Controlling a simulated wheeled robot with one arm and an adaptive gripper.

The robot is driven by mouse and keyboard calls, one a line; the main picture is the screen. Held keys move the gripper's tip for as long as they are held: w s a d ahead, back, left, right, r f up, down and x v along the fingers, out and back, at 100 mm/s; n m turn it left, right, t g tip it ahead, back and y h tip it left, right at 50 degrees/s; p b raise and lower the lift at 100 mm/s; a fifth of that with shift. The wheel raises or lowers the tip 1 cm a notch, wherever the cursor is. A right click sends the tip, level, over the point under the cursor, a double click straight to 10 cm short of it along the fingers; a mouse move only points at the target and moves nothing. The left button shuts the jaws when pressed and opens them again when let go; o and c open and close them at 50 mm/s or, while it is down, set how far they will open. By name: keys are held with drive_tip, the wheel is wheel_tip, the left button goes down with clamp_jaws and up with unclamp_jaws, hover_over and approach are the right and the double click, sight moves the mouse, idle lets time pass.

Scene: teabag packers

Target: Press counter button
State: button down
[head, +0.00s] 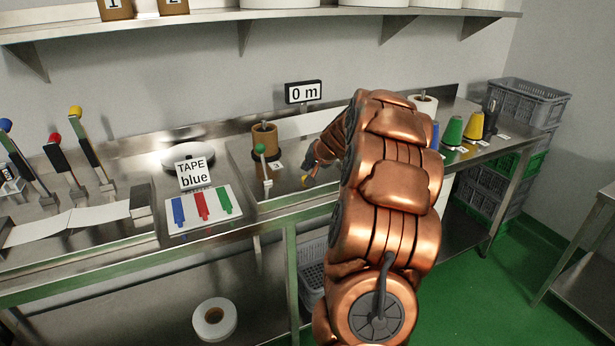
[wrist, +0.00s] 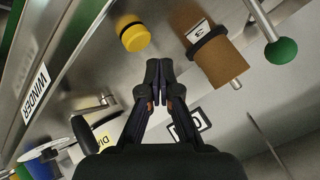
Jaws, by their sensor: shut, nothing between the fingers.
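A round yellow button (wrist: 135,37) sits on the metal bench near the top of the wrist view. It also shows in the head view (head: 307,182), just below the end of my arm. My gripper (wrist: 158,66) is shut and empty, with its fingertips beside and apart from the button in the picture. In the head view my gripper (head: 311,166) is small and partly hidden by my copper arm. The counter display (head: 303,92) reads "0 m" at the back of the bench. It is partly covered by a finger in the wrist view (wrist: 190,124).
A brown cylinder (head: 264,137) and a green-knobbed lever (head: 261,165) stand left of my gripper. The "TAPE blue" sign (head: 194,174) and colour card (head: 203,209) are farther left. Coloured cones (head: 453,132) stand at right. A shelf (head: 270,14) runs above.

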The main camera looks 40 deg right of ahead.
drive_tip(key=shift+r+p, duration=1.05)
drive_tip(key=shift+r, duration=1.05)
drive_tip(key=shift+a, duration=0.1)
drive_tip(key=a+r+n+g+y, duration=0.1)
drive_tip(key=a+n+g+y, duration=0.2)
drive_tip(key=a, duration=1.5)
drive_tip(key=s+a+n+g+y, duration=0.1)
drive_tip(key=s+a+n, duration=0.1)
drive_tip(key=s+a, duration=0.45)
drive_tip(key=s+a+n+g+y, duration=0.1)
drive_tip(key=s+a+n, duration=0.15)
drive_tip(key=a, duration=0.75)
drive_tip(key=s+a+f+n+g+h, duration=0.1)
drive_tip(key=s+a+f+n+g, duration=0.1)
drive_tip(key=s, duration=1.2)
drive_tip(key=s+a+f+n+g+h, duration=0.1)
drive_tip(key=s+a, duration=0.6)
drive_tip(key=s, duration=0.8)
drive_tip(key=f+n+g, duration=0.1)
drive_tip(key=g, duration=0.1)
drive_tip(key=shift+f+g+h, duration=0.15)
drive_tip(key=shift+g+h, duration=0.25)
